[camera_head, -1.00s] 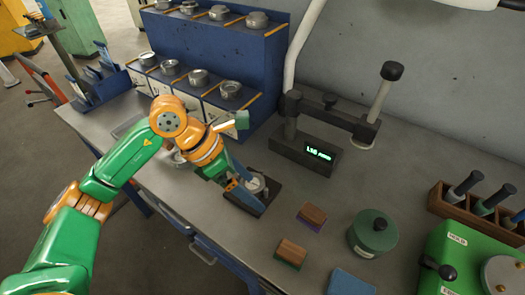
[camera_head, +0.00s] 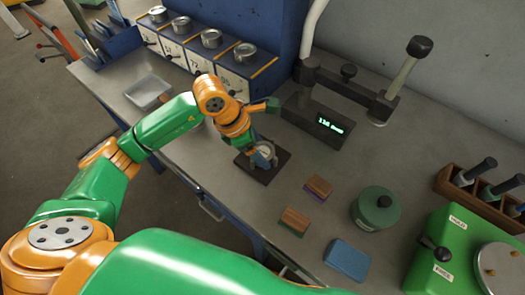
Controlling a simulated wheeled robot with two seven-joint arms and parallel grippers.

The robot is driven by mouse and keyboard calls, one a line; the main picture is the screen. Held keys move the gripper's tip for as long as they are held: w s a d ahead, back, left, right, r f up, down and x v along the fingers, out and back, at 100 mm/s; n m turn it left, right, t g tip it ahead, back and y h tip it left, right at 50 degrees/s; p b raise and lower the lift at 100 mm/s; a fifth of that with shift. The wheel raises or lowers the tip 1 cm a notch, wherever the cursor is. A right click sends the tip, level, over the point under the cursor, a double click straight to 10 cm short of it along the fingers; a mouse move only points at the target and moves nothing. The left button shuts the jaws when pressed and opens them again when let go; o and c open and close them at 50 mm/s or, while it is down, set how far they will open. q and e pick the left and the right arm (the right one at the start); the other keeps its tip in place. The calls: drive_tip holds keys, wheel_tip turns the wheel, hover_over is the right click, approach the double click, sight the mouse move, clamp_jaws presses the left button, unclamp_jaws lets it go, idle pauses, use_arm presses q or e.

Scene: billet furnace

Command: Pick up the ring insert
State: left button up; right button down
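A small pale metal ring, likely the ring insert (camera_head: 264,151), is at a dark square plate (camera_head: 277,165) on the bench in the head view. My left gripper (camera_head: 261,158) points down at the plate, with its fingers right at the ring. The gripper and wrist cover part of the ring and plate. I cannot tell whether the fingers are closed on the ring or only beside it. My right gripper is not in view.
A gauge stand with a lit display (camera_head: 330,125) stands just behind the plate. Wooden-topped blocks (camera_head: 295,220), a green round container (camera_head: 376,207) and a blue block (camera_head: 347,258) lie to the right.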

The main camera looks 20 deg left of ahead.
use_arm(q)
clamp_jaws()
drive_tip(key=shift+w, duration=0.15)
